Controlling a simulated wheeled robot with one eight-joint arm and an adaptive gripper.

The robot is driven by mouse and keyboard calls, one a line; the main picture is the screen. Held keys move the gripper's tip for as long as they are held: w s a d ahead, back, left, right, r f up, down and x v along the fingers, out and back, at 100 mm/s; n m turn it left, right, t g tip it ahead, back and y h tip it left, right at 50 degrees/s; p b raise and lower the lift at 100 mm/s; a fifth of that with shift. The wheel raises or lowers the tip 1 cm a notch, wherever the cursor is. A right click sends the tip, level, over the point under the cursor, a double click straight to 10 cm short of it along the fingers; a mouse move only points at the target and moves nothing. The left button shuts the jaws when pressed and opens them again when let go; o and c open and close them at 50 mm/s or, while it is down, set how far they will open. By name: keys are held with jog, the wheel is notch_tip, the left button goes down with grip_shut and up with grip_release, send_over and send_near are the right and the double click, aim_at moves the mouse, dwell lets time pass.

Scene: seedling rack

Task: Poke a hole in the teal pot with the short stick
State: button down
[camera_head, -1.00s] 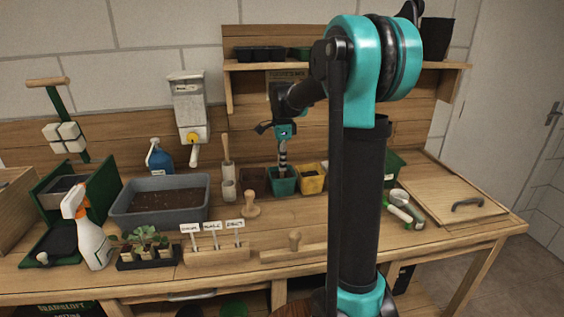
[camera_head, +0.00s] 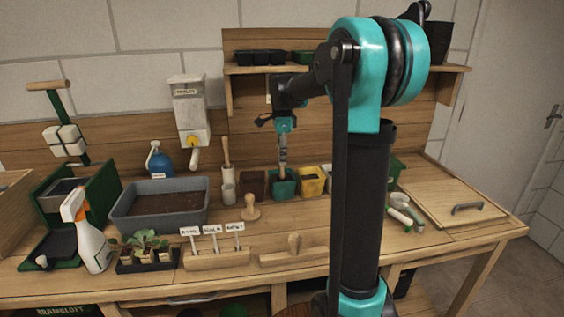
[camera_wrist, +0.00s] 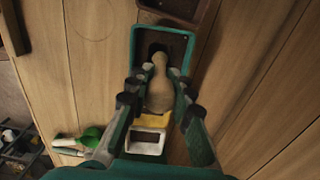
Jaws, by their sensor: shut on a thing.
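The teal pot (camera_head: 284,190) stands on the bench between a brown pot and a yellow pot. Its rim also shows in the wrist view (camera_wrist: 134,50), around dark soil. My gripper (camera_head: 283,160) is above the pot, pointing down. It is shut on the short stick (camera_wrist: 159,88), a pale wooden piece with a rounded knob, which also shows below the fingers in the head view (camera_head: 283,171). The stick points down into the pot's opening. A darker round patch shows in the soil beside its end. Whether the tip touches the soil is unclear.
The brown pot (camera_head: 252,186) and yellow pot (camera_head: 312,187) stand close on either side, with a white pot (camera_wrist: 146,144) beyond the yellow one. A grey soil tub (camera_head: 160,215) is at left. A wooden peg (camera_head: 251,208) stands in front. A shelf (camera_head: 350,69) hangs behind.

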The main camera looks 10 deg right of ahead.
jog(key=shift+r, duration=4.1)
